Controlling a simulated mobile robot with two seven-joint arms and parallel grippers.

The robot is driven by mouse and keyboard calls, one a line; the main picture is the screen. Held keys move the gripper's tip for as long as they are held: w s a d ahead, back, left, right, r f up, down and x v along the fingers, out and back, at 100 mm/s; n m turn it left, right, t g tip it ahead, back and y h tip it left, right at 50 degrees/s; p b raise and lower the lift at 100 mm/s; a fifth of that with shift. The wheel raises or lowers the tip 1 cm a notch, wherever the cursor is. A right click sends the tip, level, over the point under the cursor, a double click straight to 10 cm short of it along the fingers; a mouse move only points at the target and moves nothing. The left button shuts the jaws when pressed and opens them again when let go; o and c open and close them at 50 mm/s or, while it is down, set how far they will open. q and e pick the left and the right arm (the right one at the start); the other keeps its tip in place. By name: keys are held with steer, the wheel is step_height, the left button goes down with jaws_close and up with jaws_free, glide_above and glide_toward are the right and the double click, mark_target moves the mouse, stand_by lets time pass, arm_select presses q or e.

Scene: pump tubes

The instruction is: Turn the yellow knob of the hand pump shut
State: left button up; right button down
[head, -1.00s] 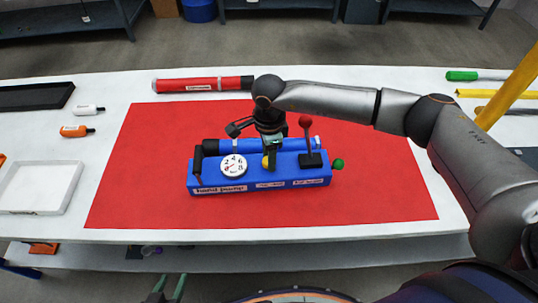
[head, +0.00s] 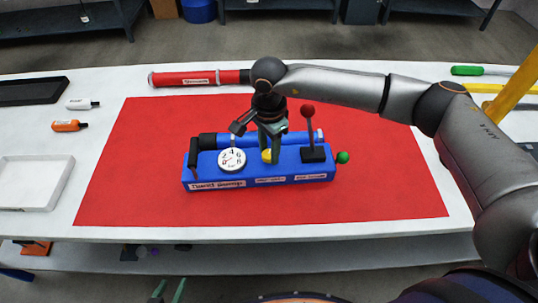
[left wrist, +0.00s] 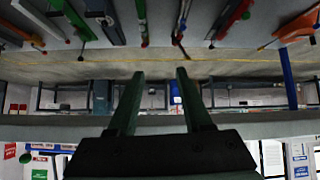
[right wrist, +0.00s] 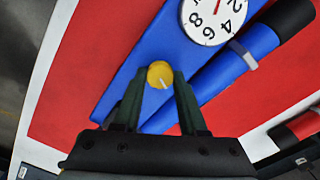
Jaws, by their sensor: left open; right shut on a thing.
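The blue hand pump (head: 225,177) lies on the red mat, with a white round gauge (head: 231,160) on its top. The yellow knob (head: 267,156) is on the pump's top, between the gauge and a red-tipped lever (head: 308,125). My right gripper (head: 270,148) points down at the knob. In the right wrist view the yellow knob (right wrist: 160,74) sits between the fingertips of my right gripper (right wrist: 157,83), shut on it; a pale mark shows on its face. My left gripper (left wrist: 158,75) is open and empty, away from the pump; its fingertips also show at the bottom of the head view (head: 168,290).
A red tube (head: 195,78) lies behind the mat. A white tray (head: 35,183), a dark tray (head: 35,92) and two small bottles are at the left. A green-handled tool (head: 468,71) and a yellow bar are at the right. The red mat (head: 390,190) is clear right of the pump.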

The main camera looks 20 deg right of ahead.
steer(key=n+b, duration=0.4)
steer(key=shift+f+n, duration=0.2)
steer(key=shift+n, duration=0.1)
steer(key=shift+n+b, duration=0.5)
steer(key=shift+b, duration=0.1)
steer(key=shift+n+b, duration=0.35)
steer(key=shift+n, duration=0.15)
steer(key=n+b, duration=0.2)
steer(key=shift+n, duration=0.3)
steer(key=shift+r+n+b, duration=0.1)
steer(key=shift+n+b, duration=0.35)
steer(key=shift+n, duration=0.35)
steer(key=shift+r+n+b, duration=0.1)
steer(key=shift+n+b, duration=0.45)
steer(key=shift+n, duration=0.55)
arm_select(q)
steer(key=w+d+f+h, duration=0.1)
steer(key=w+d+f, duration=0.1)
steer(key=f, duration=0.5)
steer(key=shift+d+f+m, duration=0.2)
steer(key=shift+d+m, duration=0.2)
steer(key=shift+d, duration=0.4)
steer(key=shift+f, duration=0.1)
arm_select(e)
steer(key=shift+n, duration=0.4)
arm_select(q)
steer(key=shift+s+a, duration=0.1)
